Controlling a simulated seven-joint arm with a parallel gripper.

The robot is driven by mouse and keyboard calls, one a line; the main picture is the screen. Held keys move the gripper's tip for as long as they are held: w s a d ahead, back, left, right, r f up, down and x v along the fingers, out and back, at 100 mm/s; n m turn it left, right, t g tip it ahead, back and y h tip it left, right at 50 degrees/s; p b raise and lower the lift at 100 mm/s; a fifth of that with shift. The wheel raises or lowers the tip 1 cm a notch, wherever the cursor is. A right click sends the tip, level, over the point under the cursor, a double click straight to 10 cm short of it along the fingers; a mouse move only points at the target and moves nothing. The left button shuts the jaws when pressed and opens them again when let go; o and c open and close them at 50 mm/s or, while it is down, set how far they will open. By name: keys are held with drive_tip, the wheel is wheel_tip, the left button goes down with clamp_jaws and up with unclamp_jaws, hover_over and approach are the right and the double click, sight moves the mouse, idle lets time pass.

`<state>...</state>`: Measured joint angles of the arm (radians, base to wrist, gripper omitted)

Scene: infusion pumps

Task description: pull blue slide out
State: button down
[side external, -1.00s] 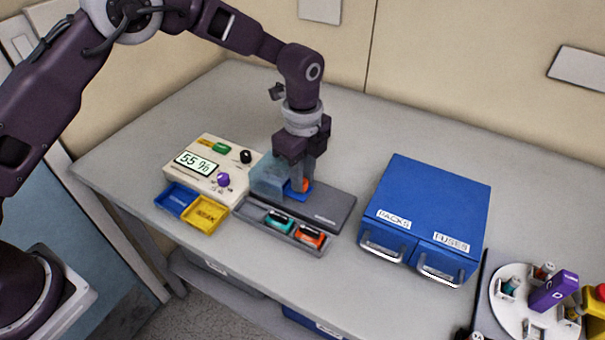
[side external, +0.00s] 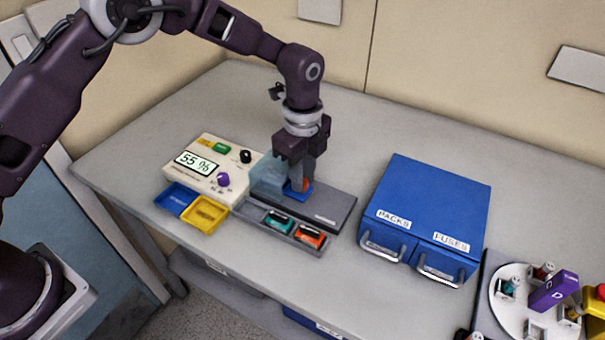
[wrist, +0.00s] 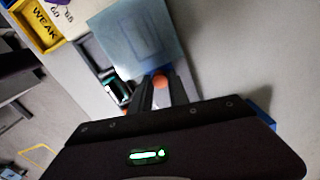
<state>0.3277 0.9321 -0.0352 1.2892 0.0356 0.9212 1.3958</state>
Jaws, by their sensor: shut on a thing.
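The blue slide (side external: 296,195) shows at the right of a translucent blue cover (side external: 267,178) on a dark grey base (side external: 330,206). Its orange knob (side external: 306,185) sits between my fingers. My gripper (side external: 302,184) points down and is shut on this knob. In the wrist view my gripper (wrist: 163,88) has the orange knob (wrist: 160,81) between its fingertips, beside the translucent cover (wrist: 135,40). Most of the slide is hidden there by my fingers and hand.
A cream pump unit (side external: 212,165) reading 55 % stands to the left, with blue (side external: 176,199) and yellow (side external: 205,214) trays before it. A tray with teal (side external: 279,223) and orange (side external: 310,237) pieces lies in front. A blue drawer cabinet (side external: 430,200) stands to the right.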

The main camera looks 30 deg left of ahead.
idle(0.4)
drive_tip(key=d, duration=0.8)
drive_tip(key=c, duration=1.3)
unclamp_jaws()
drive_tip(key=shift+a, duration=0.1)
drive_tip(key=shift+o, duration=0.2)
wheel_tip(320, 180, up, 7)
